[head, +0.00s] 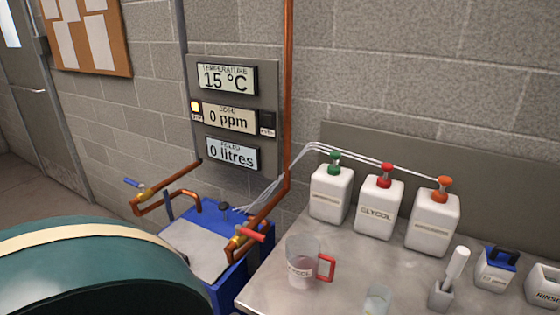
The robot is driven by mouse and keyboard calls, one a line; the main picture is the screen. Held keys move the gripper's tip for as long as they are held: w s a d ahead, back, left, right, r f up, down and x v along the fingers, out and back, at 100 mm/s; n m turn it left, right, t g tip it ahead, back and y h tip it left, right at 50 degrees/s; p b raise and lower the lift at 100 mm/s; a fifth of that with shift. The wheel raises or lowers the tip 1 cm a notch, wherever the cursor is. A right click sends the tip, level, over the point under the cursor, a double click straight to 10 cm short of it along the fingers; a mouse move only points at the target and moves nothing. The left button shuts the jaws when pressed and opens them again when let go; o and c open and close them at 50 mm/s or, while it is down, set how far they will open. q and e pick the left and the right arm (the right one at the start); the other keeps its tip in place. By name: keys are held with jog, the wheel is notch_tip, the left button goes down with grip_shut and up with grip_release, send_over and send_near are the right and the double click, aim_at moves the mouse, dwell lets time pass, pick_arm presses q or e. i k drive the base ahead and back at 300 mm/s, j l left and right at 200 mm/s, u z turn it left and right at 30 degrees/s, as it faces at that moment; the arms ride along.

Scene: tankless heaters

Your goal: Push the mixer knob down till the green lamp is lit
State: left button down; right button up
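A small dark knob (223,206) stands on the back of the blue mixing box (231,279) beside the table; I take it for the mixer knob. A grey panel (263,78) on the wall carries three displays, reading 15 °C, 0 ppm and 0 litres. A small yellow lamp (196,107) glows left of the middle display. A dark, unlit square (267,123) sits right of that display, with a label too small to read. No green light shows. Neither gripper is in view.
Blue-handled (132,183) and red-handled (250,234) valves on copper pipes flank the box. A large teal rounded body (90,270) fills the lower left. The metal table (262,292) holds a red-handled jug (301,262), three pump bottles (375,209) and a brush (456,265).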

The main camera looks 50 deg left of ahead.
aim_at(223, 205)
jog(key=u, duration=1.1)
jog(key=j+u, duration=0.5)
jog(key=j, duration=0.3)
jog(key=i, duration=0.05)
